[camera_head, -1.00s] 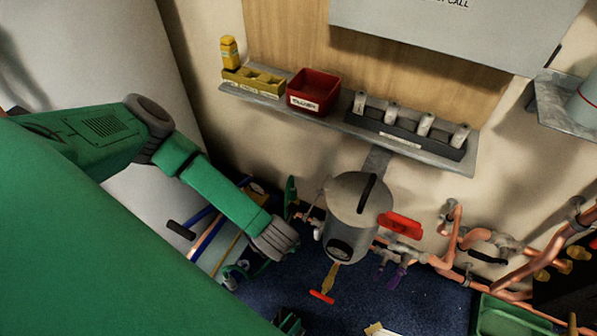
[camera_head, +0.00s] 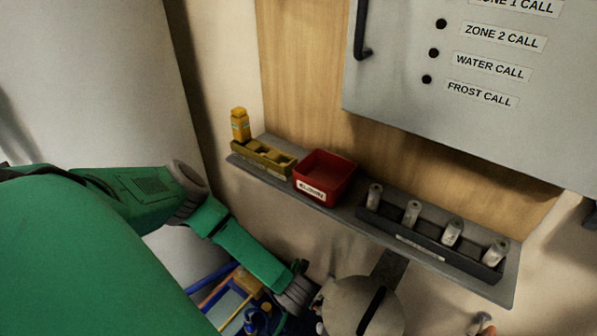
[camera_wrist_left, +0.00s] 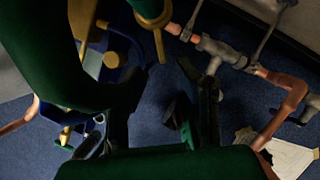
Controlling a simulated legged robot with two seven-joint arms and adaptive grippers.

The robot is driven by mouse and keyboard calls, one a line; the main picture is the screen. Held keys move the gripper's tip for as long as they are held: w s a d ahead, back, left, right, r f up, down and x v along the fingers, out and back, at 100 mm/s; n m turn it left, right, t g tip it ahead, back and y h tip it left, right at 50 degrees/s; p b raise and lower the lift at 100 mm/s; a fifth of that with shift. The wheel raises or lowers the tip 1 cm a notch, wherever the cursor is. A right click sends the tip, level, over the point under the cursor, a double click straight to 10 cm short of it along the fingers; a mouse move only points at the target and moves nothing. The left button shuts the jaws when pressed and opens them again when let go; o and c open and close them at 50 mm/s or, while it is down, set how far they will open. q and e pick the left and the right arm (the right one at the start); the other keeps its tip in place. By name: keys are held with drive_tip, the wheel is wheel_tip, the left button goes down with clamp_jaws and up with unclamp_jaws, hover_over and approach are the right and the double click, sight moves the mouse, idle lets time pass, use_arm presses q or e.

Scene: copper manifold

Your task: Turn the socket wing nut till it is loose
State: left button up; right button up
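I cannot make out the socket wing nut for certain in either view. The left wrist view shows copper pipe (camera_wrist_left: 285,100) with grey fittings (camera_wrist_left: 215,48) beyond and to the right of my fingers. My left gripper (camera_wrist_left: 162,118) shows there as two dark fingers spread apart, with blue floor between them and a small dark shape near the right finger. I see nothing held. In the head view my left arm reaches down to the bottom centre, beside the grey canister (camera_head: 350,305), and its fingers are not clear there. My right gripper is not in view.
A wall shelf (camera_head: 338,212) carries a yellow bottle (camera_head: 240,125), a yellow tray (camera_head: 262,160), a red bin (camera_head: 325,177) and a dark rack (camera_head: 430,240) with several pale cylinders. A labelled grey cabinet (camera_head: 430,110) hangs above. White paper (camera_wrist_left: 290,158) lies on the blue floor.

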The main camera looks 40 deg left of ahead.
use_arm(q)
drive_tip(key=b+x, duration=0.2)
drive_tip(key=x, duration=0.5)
drive_tip(key=shift+r, duration=0.1)
clamp_jaws()
